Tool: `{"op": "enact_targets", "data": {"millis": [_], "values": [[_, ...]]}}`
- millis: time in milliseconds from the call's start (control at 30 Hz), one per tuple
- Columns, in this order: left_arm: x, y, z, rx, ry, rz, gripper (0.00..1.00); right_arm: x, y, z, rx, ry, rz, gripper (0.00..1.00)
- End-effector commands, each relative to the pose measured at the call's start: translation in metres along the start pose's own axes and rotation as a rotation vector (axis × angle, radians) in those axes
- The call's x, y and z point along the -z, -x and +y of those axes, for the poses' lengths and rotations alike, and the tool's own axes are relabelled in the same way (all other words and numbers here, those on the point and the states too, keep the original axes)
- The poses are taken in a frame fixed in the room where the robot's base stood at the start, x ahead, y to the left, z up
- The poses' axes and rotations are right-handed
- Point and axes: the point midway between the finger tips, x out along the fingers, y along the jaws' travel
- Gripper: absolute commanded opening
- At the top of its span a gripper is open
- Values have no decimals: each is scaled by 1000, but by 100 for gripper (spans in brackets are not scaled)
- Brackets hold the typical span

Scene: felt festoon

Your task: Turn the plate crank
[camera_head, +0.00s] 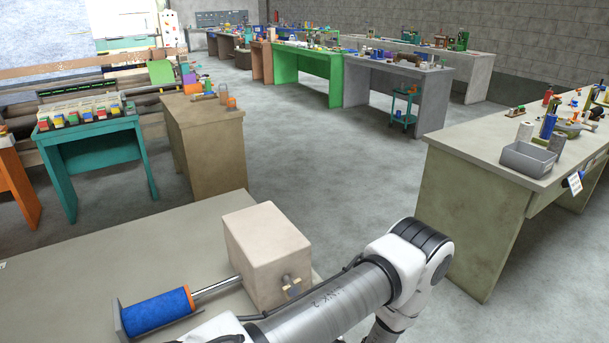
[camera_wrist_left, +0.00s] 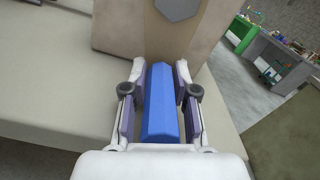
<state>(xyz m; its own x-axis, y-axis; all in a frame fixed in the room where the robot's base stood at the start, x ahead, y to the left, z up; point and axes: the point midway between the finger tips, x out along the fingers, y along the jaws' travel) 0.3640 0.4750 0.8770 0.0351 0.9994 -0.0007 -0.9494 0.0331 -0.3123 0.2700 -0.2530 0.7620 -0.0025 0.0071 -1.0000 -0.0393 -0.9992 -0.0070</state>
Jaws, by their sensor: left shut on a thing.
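A beige block-shaped housing (camera_head: 266,250) stands on the grey table. A metal shaft (camera_head: 217,287) runs from it to a blue roller (camera_head: 155,312) beside a grey end plate. A small metal fitting (camera_head: 291,285) shows on the housing's front face. In the left wrist view, my left gripper (camera_wrist_left: 160,95) is shut on a blue faceted crank handle (camera_wrist_left: 160,105), with a finger on each side. Beyond it is the beige housing face with a grey angular plate (camera_wrist_left: 177,8). How the handle joins the plate is not clear. My right gripper is not in view.
The grey table (camera_head: 80,255) has clear top to the left of the housing. A long bench (camera_head: 470,150) with a grey bin (camera_head: 528,158) stands at the right. A brown bench (camera_head: 205,125) stands behind. Open floor (camera_head: 320,165) lies between them.

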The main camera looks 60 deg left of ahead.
Motion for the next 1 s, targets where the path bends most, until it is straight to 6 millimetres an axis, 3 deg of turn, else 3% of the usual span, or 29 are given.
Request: {"op": "enact_targets", "data": {"millis": [33,100,467,567,900,1000], "values": [[-1,0,1,-4,0,-3,31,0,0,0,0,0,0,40],[-1,0,1,-4,0,-2,50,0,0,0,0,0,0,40],[0,4,0,0,1,0,50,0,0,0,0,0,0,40],[0,18,-1,4,1,1,50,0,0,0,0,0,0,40],[-1,100,0,4,3,0,50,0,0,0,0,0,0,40],[-1,114,1,0,3,-1,50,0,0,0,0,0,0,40]]}}
